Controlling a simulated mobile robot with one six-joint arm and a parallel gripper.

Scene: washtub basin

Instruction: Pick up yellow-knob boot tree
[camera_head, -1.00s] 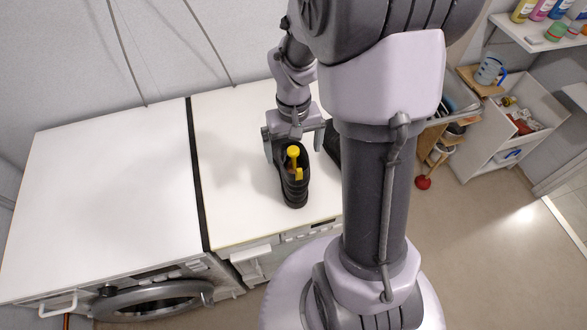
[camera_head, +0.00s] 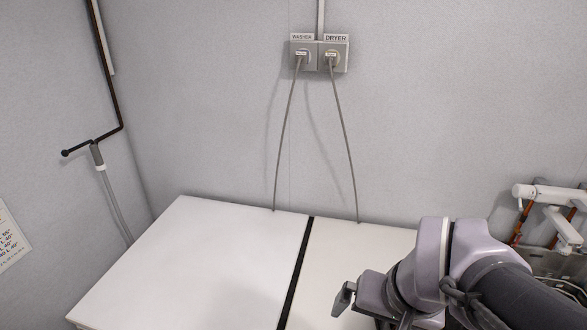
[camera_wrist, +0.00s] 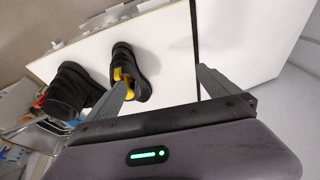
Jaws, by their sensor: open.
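The yellow-knob boot tree (camera_wrist: 118,73) shows in the wrist view as yellow parts in the opening of a black boot (camera_wrist: 139,62). The boot stands on a white machine top (camera_wrist: 165,30). My gripper (camera_wrist: 162,75) is open and empty, above the machine top. Its left finger overlaps the boot in the picture, and the boot tree lies toward that finger rather than midway between the two. I cannot tell the height between them. In the head view only part of my gripper (camera_head: 345,300) shows at the bottom edge, and neither boot nor boot tree is visible.
A second black boot (camera_wrist: 68,92) stands left of the first in the wrist view. A dark gap (camera_head: 296,272) separates the two white tops. The left machine top (camera_head: 205,265) is clear. Two cords run up the back wall to a labelled outlet box (camera_head: 319,54).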

